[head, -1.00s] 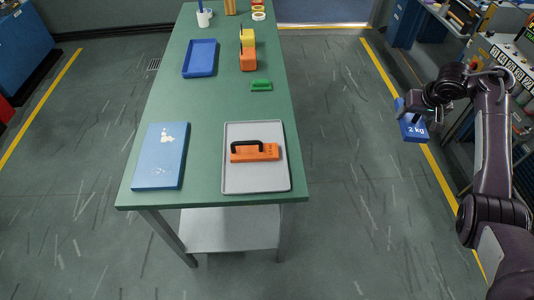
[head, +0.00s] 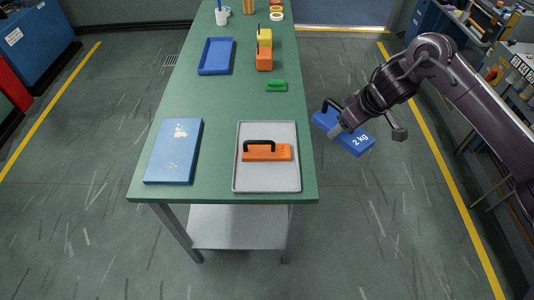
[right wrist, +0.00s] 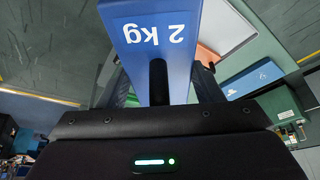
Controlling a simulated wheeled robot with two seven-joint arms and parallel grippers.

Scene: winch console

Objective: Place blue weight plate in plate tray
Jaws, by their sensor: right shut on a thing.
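The blue weight plate (head: 343,131), marked "2 kg" and with a black handle, is held in my right gripper (head: 338,122). It hangs tilted in the air just right of the table's edge, above the floor. In the right wrist view the blue plate (right wrist: 150,40) fills the space between the fingers, which are shut on its handle. The plate tray is probably the grey tray (head: 267,183) at the near right of the table. An orange weight plate (head: 266,153) with a black handle lies in it. My left gripper does not show.
The green table (head: 225,140) also bears a flat blue case (head: 173,150), an empty blue tray (head: 216,56), a small green piece (head: 276,86), stacked orange and yellow blocks (head: 264,60), and a white mug (head: 222,16). The table surface between the grey tray and green piece is clear.

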